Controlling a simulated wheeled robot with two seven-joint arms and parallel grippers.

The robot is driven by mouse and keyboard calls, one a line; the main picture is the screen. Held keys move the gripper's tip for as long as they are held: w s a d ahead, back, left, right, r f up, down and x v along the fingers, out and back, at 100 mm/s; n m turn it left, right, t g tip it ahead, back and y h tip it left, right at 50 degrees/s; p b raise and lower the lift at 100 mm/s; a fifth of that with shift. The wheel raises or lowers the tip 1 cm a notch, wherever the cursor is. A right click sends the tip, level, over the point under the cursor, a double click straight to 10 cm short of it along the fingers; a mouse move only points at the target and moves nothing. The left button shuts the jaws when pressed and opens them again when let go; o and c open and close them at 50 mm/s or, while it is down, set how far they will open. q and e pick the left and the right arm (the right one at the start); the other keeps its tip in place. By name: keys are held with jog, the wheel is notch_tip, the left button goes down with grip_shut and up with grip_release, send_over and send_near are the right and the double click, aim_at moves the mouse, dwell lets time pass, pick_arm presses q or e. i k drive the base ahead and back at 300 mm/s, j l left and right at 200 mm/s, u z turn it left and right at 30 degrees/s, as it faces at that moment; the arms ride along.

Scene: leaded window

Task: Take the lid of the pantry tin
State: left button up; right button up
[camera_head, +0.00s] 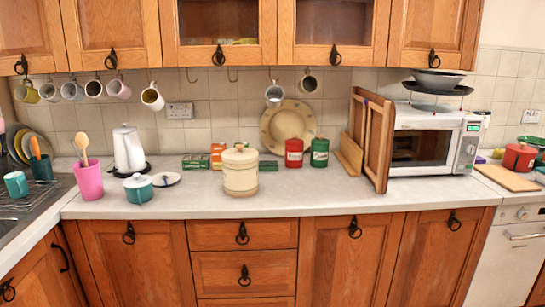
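A large cream tin (240,177) stands upright near the front middle of the counter. Its cream lid (240,156), with a small knob on top, sits on it. Behind it to the right stand a smaller red tin (294,155) and a green tin (319,154), side by side, both with lids on and pale lettering too small to read. I cannot tell from the picture which of these is called the pantry tin; the cream one is the largest. Neither of my grippers is in view.
A teal lidded pot (138,188) and a small white-and-blue dish (166,179) lie left of the cream tin. Small boxes (217,156) stand close behind it. A wooden folding board (371,139) and a microwave (427,142) stand right. The counter (310,196) is clear in front.

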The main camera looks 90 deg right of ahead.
aim_at(240, 154)
jog(key=z, duration=2.7)
jog(key=u, duration=0.95)
jog(key=i+l+u, duration=0.1)
jog(key=l+u, duration=0.7)
jog(key=l, duration=0.15)
jog(key=l+u, duration=0.45)
jog(key=k+l+u, duration=0.2)
jog(key=l+u, duration=0.2)
jog(key=k+l, duration=0.1)
jog(key=l, duration=0.25)
jog(key=k+l, duration=0.15)
jog(key=l, duration=0.2)
jog(key=k+l+u, duration=0.1)
jog(key=l, duration=0.25)
jog(key=k+l, duration=0.15)
jog(key=l, duration=0.2)
jog(key=k+l, duration=0.15)
jog(key=l, duration=0.2)
jog(key=k+l+u, duration=0.1)
jog(key=l, duration=0.25)
